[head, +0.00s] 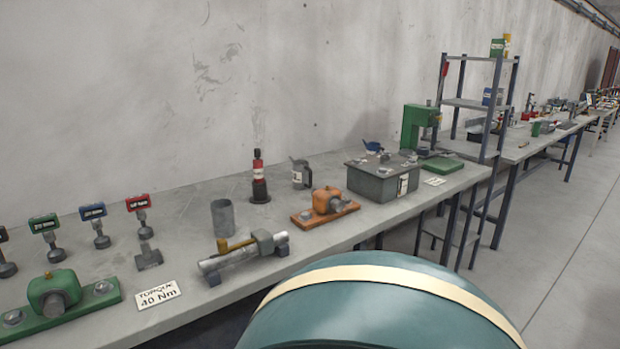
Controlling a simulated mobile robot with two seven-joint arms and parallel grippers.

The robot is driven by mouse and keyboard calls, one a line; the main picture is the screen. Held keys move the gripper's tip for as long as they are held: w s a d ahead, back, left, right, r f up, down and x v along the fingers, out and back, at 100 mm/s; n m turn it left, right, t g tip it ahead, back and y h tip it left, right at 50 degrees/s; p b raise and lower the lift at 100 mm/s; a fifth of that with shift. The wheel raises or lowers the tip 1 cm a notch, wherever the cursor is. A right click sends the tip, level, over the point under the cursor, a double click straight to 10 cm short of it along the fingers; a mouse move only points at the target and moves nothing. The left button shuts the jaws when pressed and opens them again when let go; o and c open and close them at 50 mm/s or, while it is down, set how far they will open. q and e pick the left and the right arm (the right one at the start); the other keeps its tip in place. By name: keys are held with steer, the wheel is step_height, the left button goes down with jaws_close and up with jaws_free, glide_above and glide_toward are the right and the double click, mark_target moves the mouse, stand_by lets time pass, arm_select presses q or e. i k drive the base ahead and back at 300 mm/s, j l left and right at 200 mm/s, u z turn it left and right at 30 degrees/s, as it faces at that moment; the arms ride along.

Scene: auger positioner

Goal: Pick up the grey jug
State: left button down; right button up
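A small grey jug (300,174) with a pale label and a dark handle stands upright near the back of the grey workbench (185,208), close to the wall. A black and red bottle-like tool (259,180) stands to its left. An orange block-like device (326,203) sits in front and to its right. The jug is in plain view. Neither of my grippers is in the head view.
A grey cylinder (222,218) and a clamped metal tube (241,256) sit left and forward of the jug. A dark grey box (373,183) is to the right, with a green press (416,128) beyond. A teal rounded surface (380,312) with a cream stripe fills the lower foreground.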

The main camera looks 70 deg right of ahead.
mark_target(302, 173)
steer(key=z, duration=2.35)
